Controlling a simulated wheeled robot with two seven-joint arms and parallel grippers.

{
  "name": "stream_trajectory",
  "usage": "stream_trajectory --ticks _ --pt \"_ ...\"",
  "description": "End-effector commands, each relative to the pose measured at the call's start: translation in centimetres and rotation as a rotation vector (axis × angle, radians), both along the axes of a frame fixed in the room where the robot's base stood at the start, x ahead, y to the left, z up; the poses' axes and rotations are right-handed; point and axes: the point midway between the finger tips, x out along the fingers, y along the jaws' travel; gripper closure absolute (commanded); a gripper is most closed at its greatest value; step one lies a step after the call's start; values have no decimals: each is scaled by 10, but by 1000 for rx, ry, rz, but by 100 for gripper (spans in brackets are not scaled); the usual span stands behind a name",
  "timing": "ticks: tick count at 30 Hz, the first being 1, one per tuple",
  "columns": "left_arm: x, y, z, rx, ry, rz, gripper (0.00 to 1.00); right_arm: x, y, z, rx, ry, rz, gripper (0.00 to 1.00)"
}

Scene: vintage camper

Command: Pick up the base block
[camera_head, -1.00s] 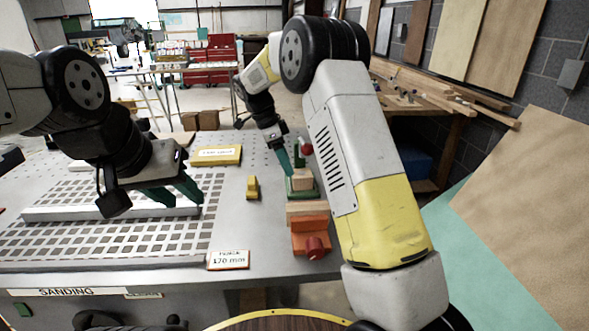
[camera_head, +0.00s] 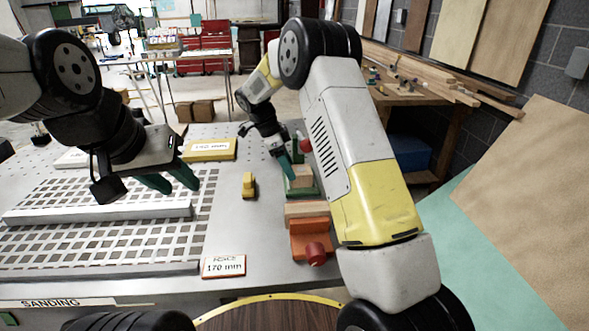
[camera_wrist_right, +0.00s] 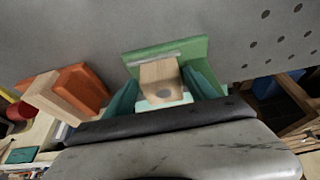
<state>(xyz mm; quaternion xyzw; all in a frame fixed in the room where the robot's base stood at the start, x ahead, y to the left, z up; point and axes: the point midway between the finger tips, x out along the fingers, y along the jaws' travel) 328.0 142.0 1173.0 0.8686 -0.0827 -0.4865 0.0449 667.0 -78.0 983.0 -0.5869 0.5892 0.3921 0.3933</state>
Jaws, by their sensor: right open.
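A pale wooden block with a round hole (camera_wrist_right: 159,82), which I take for the base block, sits on a green fixture (camera_wrist_right: 192,47) in the right wrist view. In the head view the block (camera_head: 302,184) is on the green fixture (camera_head: 314,192) near the table's right side, partly behind the gripper. My right gripper (camera_head: 287,168) is at the block; in the wrist view its teal fingers (camera_wrist_right: 162,88) stand open on either side of it. I cannot tell if they touch it. My left gripper (camera_head: 168,182) is open and empty above the slotted grid at left.
An orange fixture (camera_head: 309,243) with a red knob and a pale wooden piece (camera_head: 306,209) stands just in front. A yellow object (camera_head: 248,185) is left of the block. A 170 mm sign (camera_head: 223,267) stands at the front edge. Table between grid and fixtures is mostly clear.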

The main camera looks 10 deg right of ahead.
Motion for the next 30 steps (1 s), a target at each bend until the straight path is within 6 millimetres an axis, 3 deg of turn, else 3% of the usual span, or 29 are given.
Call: stream_trajectory --ticks 3,10,18,30 --pt "0 0 0 0 0 0 64 0 -6 -15 1 1 -1 35" --pt "0 0 0 0 0 0 64 0 -7 -17 0 0 0 35" --pt "0 0 0 0 0 0 64 0 -6 -17 0 0 0 85" --pt "0 0 0 0 0 0 64 1 1 -10 1 -4 2 86"
